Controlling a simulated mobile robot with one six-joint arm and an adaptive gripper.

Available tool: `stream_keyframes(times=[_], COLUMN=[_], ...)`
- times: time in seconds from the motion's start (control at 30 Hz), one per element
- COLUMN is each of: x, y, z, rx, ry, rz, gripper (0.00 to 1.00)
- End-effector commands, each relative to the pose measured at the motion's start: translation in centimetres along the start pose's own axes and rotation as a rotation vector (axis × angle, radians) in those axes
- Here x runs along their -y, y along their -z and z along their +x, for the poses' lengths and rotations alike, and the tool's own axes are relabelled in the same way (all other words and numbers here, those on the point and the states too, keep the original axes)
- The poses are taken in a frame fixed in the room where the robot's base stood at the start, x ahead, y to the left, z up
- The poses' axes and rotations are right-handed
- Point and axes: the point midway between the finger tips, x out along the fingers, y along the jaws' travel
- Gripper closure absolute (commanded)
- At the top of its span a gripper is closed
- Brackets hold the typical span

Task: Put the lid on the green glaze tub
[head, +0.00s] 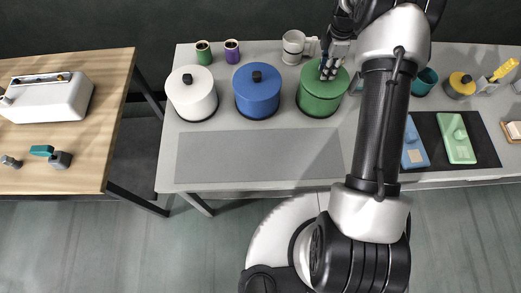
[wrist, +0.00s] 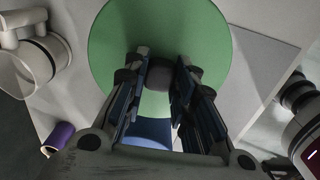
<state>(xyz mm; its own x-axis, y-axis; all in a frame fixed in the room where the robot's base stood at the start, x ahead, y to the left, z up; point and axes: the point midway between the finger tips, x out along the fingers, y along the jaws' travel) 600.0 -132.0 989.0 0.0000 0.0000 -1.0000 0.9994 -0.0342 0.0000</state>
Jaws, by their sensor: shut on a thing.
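The green glaze tub (head: 318,106) stands on the grey bench, right of the blue tub. A round green lid (wrist: 160,35) with a dark grey knob (wrist: 159,77) fills the middle of the wrist view. My gripper (head: 329,70) points down over the green tub, and in the wrist view its fingers (wrist: 160,85) are closed on the lid's knob. The lid lies over the tub's top in the head view. I cannot tell whether it rests on the rim or hangs just above it. The arm hides some of the tub's right surroundings.
The blue tub (head: 257,97) and the white tub (head: 191,97) stand left, both with black-knobbed lids. A white mug (head: 293,46) is close behind the green tub. Small green (head: 203,52) and purple (head: 232,51) pots stand behind. A grey mat (head: 255,157) in front is bare.

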Motion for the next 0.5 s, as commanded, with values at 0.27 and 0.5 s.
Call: stream_keyframes(times=[0.27,0.5], x=[0.02,0.02], y=[0.00,0.00], z=[0.01,0.43], rx=[0.000,0.000], ry=[0.000,0.000], rz=[0.000,0.000], gripper=[1.00,1.00])
